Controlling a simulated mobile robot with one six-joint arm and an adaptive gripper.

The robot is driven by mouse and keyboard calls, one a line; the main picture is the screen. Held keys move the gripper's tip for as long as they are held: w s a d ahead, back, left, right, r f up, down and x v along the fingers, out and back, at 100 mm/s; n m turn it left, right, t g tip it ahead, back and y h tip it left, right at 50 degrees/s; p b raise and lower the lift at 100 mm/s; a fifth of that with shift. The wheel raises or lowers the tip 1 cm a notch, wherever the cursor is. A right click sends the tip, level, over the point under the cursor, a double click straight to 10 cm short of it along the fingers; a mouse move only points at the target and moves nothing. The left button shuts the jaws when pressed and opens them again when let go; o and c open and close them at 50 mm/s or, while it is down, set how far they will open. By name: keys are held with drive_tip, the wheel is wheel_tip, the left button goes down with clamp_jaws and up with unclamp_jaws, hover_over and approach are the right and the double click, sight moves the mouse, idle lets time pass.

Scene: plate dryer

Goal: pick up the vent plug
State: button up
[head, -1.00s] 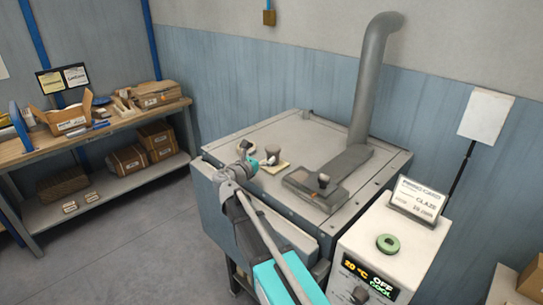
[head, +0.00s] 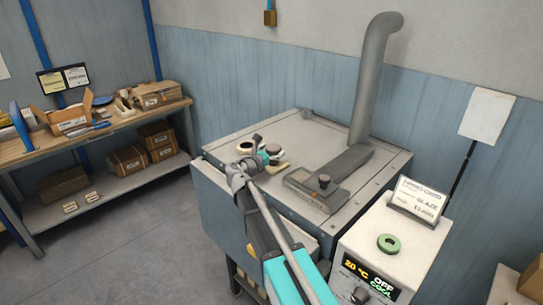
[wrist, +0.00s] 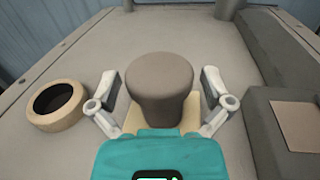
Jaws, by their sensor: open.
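The vent plug (wrist: 160,80) is a grey-brown, tapered plug with a wide flat top. In the wrist view it stands upright in the middle, over a pale yellow pad (wrist: 190,116). It shows small in the head view (head: 273,149), partly hidden by my gripper. My gripper (wrist: 161,88) is open, with one finger on each side of the plug and a visible gap on both sides. In the head view my gripper (head: 263,154) is low over the dryer top beside the plug. I cannot tell the fingertips' exact height against it.
A tan ring with a dark hole (wrist: 58,103) lies left of the plug. A grey raised duct piece (head: 345,165) with a dark knob (head: 324,181) is to the right. A tall pipe (head: 368,80) rises behind. The dryer top (head: 310,135) is clear behind the plug.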

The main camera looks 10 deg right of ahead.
idle(0.5)
drive_tip(key=c, duration=1)
